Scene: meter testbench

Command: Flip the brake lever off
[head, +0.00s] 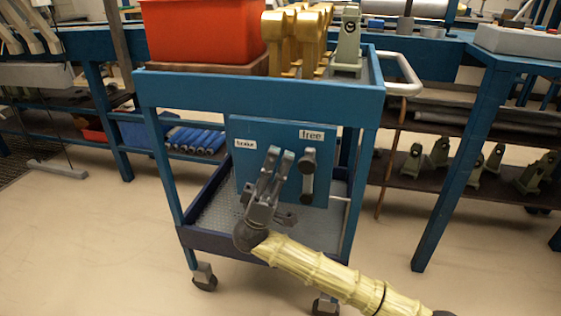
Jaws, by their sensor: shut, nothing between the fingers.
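The brake lever (308,176) is a short grey bar with rounded ends on a blue panel (325,155) at the front of a blue cart. It stands about upright, just below a white label reading "free" (311,134). A second label reading "brake" (245,144) is at the panel's upper left. My gripper (280,154) is shut and empty, its fingers pointing up in front of the panel. It is just left of the lever in the picture. I cannot tell how far it is from the panel or whether it touches the lever.
The cart's top (200,88) holds a red bin (204,32), several golden parts (298,40) and a grey-green part (348,42). A white handle (405,72) juts out at the right. Blue benches stand behind and beside it.

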